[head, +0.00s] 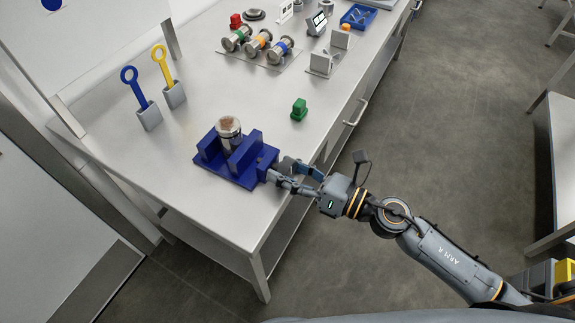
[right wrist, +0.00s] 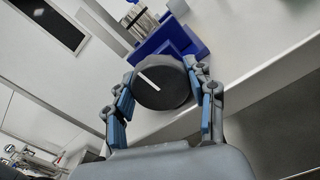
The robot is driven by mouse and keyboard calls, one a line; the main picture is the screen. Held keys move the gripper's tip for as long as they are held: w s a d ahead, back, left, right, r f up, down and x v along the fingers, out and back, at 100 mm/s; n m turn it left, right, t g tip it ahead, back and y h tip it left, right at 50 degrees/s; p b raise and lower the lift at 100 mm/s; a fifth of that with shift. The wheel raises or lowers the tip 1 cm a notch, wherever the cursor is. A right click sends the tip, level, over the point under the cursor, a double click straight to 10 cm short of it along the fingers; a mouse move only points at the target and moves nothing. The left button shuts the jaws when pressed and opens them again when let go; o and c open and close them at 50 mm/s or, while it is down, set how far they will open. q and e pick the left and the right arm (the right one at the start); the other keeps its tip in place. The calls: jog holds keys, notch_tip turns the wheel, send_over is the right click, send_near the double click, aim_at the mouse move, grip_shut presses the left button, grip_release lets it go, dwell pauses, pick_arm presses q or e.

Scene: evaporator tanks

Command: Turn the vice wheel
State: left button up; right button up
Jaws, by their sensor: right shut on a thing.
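The blue vice (head: 243,153) stands near the front edge of the metal table with a metal cylinder (head: 229,127) upright between its jaws. My right gripper (head: 284,173) is at the vice's right side, shut on the wheel, with one finger on each side of the rim. In the head view the fingers largely hide the wheel. My left gripper is not in view.
A green block (head: 299,110) lies behind the gripper. Blue (head: 134,85) and yellow (head: 162,63) ring-handled tools stand in grey holders at the left. Several metal cylinders with coloured bands (head: 259,42) lie further back. The table's middle is clear.

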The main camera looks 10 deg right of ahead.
jog(key=o, duration=1.2)
jog(key=v, duration=1.2)
jog(key=shift+w, duration=0.1)
